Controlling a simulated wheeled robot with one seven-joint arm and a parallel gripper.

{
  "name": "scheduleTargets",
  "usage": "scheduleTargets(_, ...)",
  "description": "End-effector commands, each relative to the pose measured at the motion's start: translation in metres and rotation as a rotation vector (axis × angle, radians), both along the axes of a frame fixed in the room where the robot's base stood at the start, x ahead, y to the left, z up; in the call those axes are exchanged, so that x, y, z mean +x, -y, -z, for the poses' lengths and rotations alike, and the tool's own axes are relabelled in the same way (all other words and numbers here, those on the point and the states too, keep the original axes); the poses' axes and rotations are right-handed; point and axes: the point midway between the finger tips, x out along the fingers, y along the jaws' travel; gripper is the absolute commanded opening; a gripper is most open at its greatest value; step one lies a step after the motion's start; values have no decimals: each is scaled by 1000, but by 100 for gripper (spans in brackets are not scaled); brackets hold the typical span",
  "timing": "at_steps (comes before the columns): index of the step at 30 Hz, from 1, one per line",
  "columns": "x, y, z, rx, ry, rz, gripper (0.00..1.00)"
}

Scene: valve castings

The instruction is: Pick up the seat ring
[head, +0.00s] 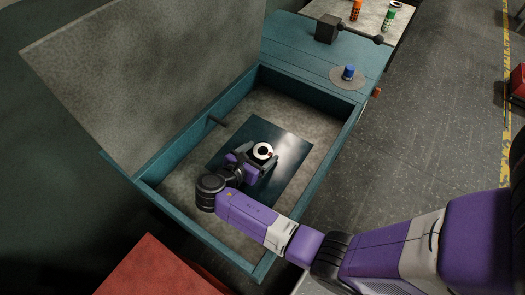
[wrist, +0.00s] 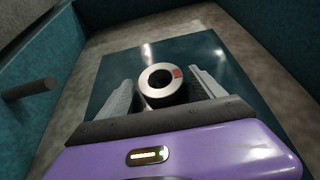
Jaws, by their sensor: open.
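The seat ring (head: 263,151) is a short metal ring with a dark hole and a small red mark on its rim. It sits on a dark, shiny plate (head: 285,143) inside a teal open box. In the wrist view the seat ring (wrist: 161,82) stands between the two fingers of my gripper (wrist: 164,92), with a visible gap on each side. My gripper (head: 252,160) is open in the head view, low over the plate at the ring. The lower part of the ring is partly hidden behind the gripper body in the wrist view.
The teal box walls (head: 315,98) surround the plate, and a raised lid (head: 140,75) stands at the left. A short dark rod (head: 217,121) juts from the left wall. A blue part (head: 348,72) stands on a round disc on the teal top beyond. Bare floor of the box surrounds the plate.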

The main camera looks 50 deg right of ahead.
Motion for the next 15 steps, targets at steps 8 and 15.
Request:
scheduleTargets(8, 0, 1, 1, 0, 0, 0, 72)
scheduleTargets(15, 0, 1, 1, 0, 0, 0, 25)
